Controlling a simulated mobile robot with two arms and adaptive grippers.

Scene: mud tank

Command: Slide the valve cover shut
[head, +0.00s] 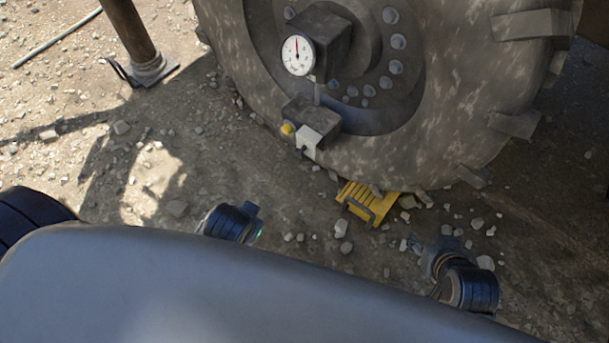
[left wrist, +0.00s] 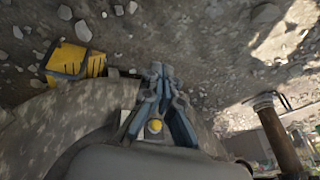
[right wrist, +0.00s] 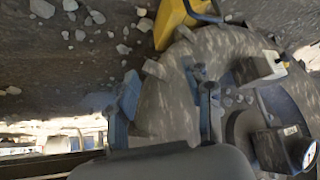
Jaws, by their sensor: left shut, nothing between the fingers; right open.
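A dark valve block (head: 305,110) sits low on the big wheel's hub face. A pale grey cover plate (head: 308,138) is at its lower end, beside a yellow knob (head: 287,128). I cannot tell how far the cover is slid. My left gripper (left wrist: 160,72) is shut and empty. In the left wrist view the yellow knob (left wrist: 155,125) appears behind its fingers. In the head view the left fingers are not clear. My right gripper (head: 437,257) is at lower right, apart from the block. Its fingers (right wrist: 166,95) are spread and empty in the right wrist view, with the block (right wrist: 258,70) to their right.
The large muddy tyre (head: 440,120) fills the upper right. A round gauge (head: 297,54) is mounted on a box above the valve block. A yellow chock with a handle (head: 370,199) lies under the tyre. A rusty post (head: 133,32) stands upper left. Loose stones cover the ground.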

